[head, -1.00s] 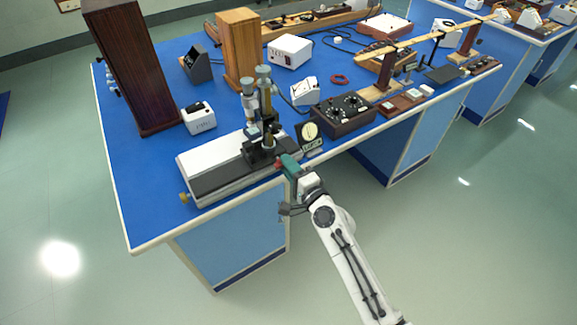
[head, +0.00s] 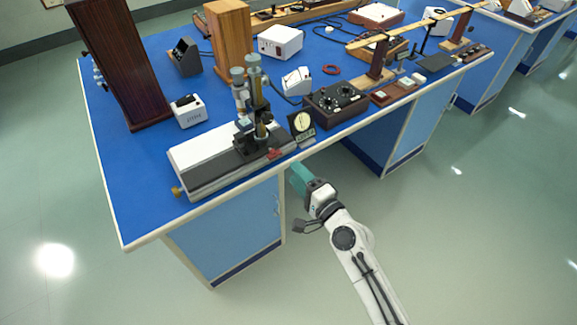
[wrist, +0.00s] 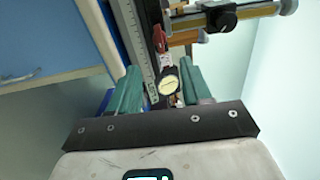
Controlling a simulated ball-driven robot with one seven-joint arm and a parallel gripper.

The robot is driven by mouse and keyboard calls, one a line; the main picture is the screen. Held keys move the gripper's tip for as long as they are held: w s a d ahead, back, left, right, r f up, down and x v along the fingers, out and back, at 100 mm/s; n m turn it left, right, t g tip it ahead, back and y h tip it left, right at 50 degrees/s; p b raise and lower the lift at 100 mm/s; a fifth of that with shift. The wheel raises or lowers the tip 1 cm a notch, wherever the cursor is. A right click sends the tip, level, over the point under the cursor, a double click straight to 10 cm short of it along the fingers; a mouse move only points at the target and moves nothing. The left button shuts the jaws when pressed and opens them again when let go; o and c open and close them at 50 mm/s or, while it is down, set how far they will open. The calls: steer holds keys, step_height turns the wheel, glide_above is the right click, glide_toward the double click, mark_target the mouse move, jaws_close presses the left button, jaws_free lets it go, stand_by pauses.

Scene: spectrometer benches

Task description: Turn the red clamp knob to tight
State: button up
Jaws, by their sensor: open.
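The red clamp knob (head: 274,153) is a small red part low on the front of the microscope stand, above the bench's front edge. In the wrist view a red part that looks like this knob (wrist: 158,38) shows beyond the fingertips. My gripper (head: 298,178) has teal fingers and is in front of the bench edge, below and right of the knob, apart from it. In the wrist view my gripper (wrist: 160,85) is open with nothing held. A black plate with a round cream dial (head: 302,122) stands right of the knob; its reading is too small to tell.
The travelling microscope (head: 248,110) stands on a long white and black base (head: 205,165) along the blue bench's (head: 135,205) front edge. A dark box with knobs (head: 336,103) is to the right. Open floor (head: 450,230) lies in front of the bench.

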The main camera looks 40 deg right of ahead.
steer(key=shift+s, duration=1.5)
steer(key=shift+a, duration=0.1)
steer(key=s+a+f+n+g+y, duration=0.4)
steer(key=s+a+f+n+g, duration=0.45)
steer(key=n, duration=0.45)
steer(key=s+d+n+g+h, duration=0.2)
steer(key=s+d+g, duration=0.1)
steer(key=s, duration=0.5)
steer(key=s+d+r+n+g+h, duration=0.1)
steer(key=s+d+g, duration=0.3)
steer(key=s, duration=0.5)
steer(key=shift+n+g+h, duration=0.6)
steer(key=shift+n+g, duration=0.15)
steer(key=shift+n, duration=0.15)
steer(key=shift+a, duration=0.1)
